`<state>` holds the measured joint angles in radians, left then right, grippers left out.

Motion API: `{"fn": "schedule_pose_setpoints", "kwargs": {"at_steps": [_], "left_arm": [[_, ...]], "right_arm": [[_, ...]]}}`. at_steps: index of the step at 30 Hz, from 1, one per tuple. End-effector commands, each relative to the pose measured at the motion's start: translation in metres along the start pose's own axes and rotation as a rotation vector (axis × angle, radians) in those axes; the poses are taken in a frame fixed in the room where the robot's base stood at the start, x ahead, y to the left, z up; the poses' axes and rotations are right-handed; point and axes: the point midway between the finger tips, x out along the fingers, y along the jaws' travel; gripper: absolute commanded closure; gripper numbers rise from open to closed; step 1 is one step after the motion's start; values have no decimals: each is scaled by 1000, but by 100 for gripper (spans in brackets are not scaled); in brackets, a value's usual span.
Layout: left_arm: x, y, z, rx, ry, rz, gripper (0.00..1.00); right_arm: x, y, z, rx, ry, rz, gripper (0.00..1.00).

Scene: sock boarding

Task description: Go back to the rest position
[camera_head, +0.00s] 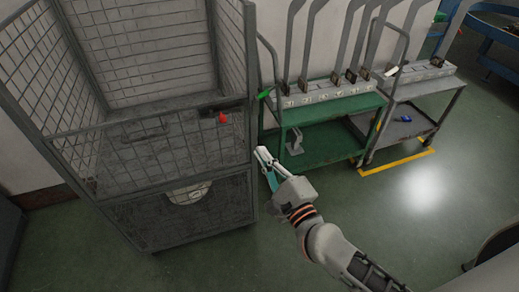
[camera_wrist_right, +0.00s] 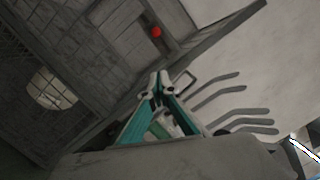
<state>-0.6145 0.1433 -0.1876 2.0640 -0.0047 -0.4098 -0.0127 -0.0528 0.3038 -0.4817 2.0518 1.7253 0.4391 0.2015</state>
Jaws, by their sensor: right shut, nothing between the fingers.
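My right arm reaches in from the lower right of the head view. Its right gripper (camera_head: 262,156) is beside the right front edge of the wire mesh cage (camera_head: 120,133), to the left of the green cart. In the right wrist view the fingers of this gripper (camera_wrist_right: 160,80) meet at their tips with nothing between them. My left gripper does not show in either view.
A green cart (camera_head: 330,152) carries a rack of upright grey sock boards (camera_head: 349,40). A grey cart (camera_head: 425,88) stands right of it, inside yellow floor tape (camera_head: 398,162). A red object (camera_head: 223,118) shows at the cage. Green floor (camera_head: 215,262) is open in front.

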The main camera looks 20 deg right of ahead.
Motion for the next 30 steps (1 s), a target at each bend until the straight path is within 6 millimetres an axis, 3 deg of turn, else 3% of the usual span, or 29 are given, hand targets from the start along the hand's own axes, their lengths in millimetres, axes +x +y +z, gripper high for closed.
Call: {"fn": "schedule_pose_setpoints", "kwargs": {"at_steps": [17,23,30], "left_arm": [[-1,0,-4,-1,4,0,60],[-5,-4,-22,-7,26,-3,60],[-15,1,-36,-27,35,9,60]], "right_arm": [[-4,-2,3,-61,-11,-6,100],[-31,2,18,-445,-84,-7,100],[-86,55,19,-1075,-215,127,100]]}}
